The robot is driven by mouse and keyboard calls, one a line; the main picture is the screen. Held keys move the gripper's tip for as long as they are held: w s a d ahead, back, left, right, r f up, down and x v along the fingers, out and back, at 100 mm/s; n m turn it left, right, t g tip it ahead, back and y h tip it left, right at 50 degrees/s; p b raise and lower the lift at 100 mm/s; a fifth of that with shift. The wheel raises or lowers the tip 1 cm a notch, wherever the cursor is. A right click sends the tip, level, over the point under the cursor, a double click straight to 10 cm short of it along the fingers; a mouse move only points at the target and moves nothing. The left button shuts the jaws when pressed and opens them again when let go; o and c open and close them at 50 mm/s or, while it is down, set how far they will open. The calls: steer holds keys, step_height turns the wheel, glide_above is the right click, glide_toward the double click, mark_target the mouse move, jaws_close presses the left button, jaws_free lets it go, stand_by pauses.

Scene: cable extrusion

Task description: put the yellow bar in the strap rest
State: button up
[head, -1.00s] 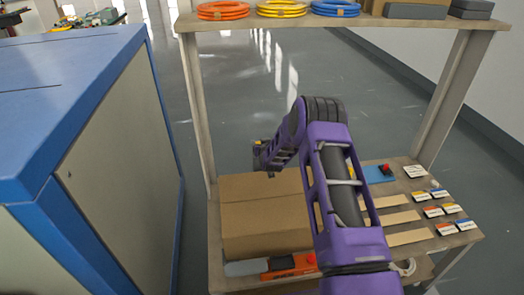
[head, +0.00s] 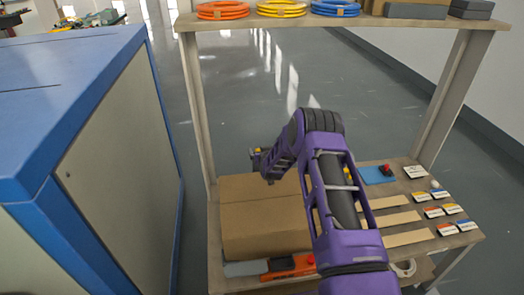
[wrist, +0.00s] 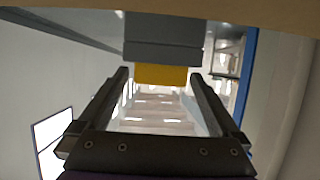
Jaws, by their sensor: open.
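In the wrist view, a yellow block-like piece (wrist: 162,74), which looks like the yellow bar, shows at the fingertips of my gripper (wrist: 162,77). The fingers stand apart on either side of it, with gaps. A dark grey block (wrist: 163,38) lies right above the yellow piece in the picture; I cannot tell whether they touch. In the head view, my gripper (head: 257,160) is small and dark, beyond the cardboard box, with a tiny yellow patch near it. I cannot make out the strap rest for sure.
A cardboard box (head: 262,215) fills the lower shelf's left side, with an orange tool (head: 288,267) before it. Pale strips (head: 400,220) and several labelled cards (head: 447,229) lie right. Coloured coils (head: 281,9) lie on the upper shelf. A blue-edged cabinet (head: 120,140) stands left.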

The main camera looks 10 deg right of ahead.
steer(key=shift+r, duration=0.15)
steer(key=shift+s+r, duration=0.1)
steer(key=shift+s, duration=0.05)
steer(key=p+v, duration=0.1)
steer(key=v, duration=1)
steer(key=shift+s+r+p, duration=0.2)
steer(key=shift+s+p, duration=0.1)
steer(key=shift+p, duration=0.1)
